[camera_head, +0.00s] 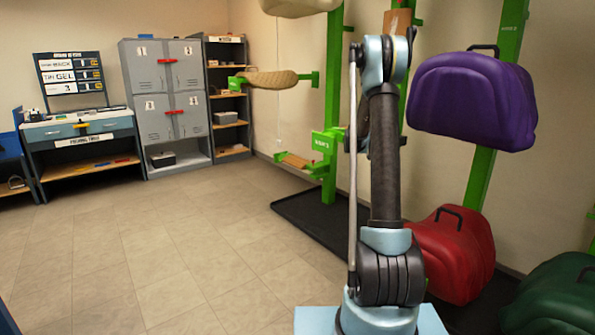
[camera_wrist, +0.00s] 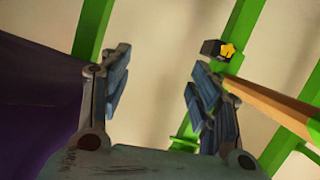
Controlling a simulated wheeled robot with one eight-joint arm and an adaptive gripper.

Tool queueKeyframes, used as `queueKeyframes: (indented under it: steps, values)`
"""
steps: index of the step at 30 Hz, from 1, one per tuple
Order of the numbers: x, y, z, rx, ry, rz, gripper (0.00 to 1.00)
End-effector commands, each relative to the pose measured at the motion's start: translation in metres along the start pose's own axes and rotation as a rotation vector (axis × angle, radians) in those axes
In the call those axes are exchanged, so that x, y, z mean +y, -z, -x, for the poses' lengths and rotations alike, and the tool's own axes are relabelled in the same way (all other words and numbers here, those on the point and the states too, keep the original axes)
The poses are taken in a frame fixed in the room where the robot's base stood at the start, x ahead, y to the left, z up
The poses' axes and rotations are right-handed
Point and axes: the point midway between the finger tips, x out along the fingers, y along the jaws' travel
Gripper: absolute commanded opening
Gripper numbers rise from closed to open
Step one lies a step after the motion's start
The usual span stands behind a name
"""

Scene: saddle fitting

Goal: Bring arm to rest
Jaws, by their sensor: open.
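My arm stands upright in the middle of the head view, with its upper joint beside the green posts. My gripper (camera_wrist: 160,95) shows in the wrist view with its two fingers spread wide apart. Nothing is between the fingers; only the beige wall and green frame parts show behind them. In the head view the gripper itself is mostly hidden behind the arm.
A purple case (camera_head: 472,102) hangs on the right green post, close to my arm. A red case (camera_head: 455,254) and a dark green case (camera_head: 552,297) are below. A saddle (camera_head: 267,80) sits on a green arm. The tiled floor (camera_head: 160,255) at left is clear.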

Motion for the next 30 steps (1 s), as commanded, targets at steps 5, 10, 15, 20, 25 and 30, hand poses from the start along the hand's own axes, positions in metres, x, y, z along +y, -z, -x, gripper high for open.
queueKeyframes:
  steps: [5,10,15,20,25,30]
  values:
    - [0.035,0.003,0.04,-0.086,0.005,0.043,0.57]
    - [0.067,-0.001,0.079,-0.17,0.02,0.089,0.57]
    - [0.099,-0.011,0.119,-0.253,0.043,0.136,0.57]
    - [0.128,-0.025,0.157,-0.331,0.073,0.183,0.57]
    - [0.159,-0.045,0.197,-0.413,0.114,0.234,0.57]
    - [0.189,-0.07,0.238,-0.493,0.164,0.286,0.57]
